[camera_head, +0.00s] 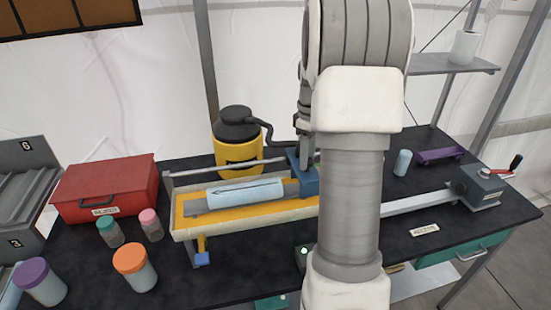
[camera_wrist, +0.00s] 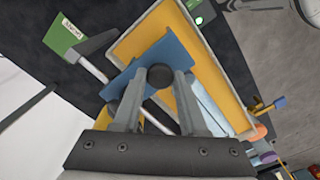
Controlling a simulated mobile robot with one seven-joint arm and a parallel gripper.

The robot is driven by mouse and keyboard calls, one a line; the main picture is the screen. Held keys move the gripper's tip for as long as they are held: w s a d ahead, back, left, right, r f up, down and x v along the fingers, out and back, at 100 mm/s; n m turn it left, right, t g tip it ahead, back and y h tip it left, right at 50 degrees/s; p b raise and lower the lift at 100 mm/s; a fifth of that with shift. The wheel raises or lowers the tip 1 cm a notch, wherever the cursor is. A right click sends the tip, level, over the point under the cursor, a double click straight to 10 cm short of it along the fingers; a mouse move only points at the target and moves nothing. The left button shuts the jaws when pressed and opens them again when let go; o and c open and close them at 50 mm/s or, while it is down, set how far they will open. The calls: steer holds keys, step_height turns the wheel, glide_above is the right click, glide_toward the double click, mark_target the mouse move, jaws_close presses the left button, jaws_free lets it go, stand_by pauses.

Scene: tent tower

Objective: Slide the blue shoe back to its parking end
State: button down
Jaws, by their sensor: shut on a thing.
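The blue shoe (camera_head: 308,185) is a blue block at the right part of the pale trough (camera_head: 246,226), on the rail (camera_head: 225,168) along its back edge. My arm hides part of the trough's right side. My gripper (camera_head: 304,152) reaches down onto the shoe. In the wrist view the shoe is a blue plate (camera_wrist: 178,57) with a dark round knob (camera_wrist: 160,76). My gripper's two fingers (camera_wrist: 159,84) are shut on this knob from both sides. A light blue cylinder (camera_head: 245,192) with a dark line lies in the trough, left of the shoe.
A yellow canister (camera_head: 238,155) with a black lid and hose stands behind the trough. A red box (camera_head: 104,190) and several jars (camera_head: 134,265) stand left. A grey block with a red-handled crank (camera_head: 484,187) and a pale bar (camera_head: 420,202) are right. A purple holder (camera_head: 440,156) stands behind.

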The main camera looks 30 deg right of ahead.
steer(key=d, duration=0.2)
steer(key=s+d, duration=0.1)
steer(key=d, duration=0.1)
steer(key=shift+s+d+r, duration=0.1)
steer(key=shift+s+d, duration=0.1)
steer(key=shift+d, duration=0.1)
steer(key=shift+c, duration=2.3)
jaws_free()
steer(key=shift+d, duration=0.15)
step_height(320, 180, up, 17)
steer(key=shift+r, duration=0.2)
steer(key=shift+a, duration=0.25)
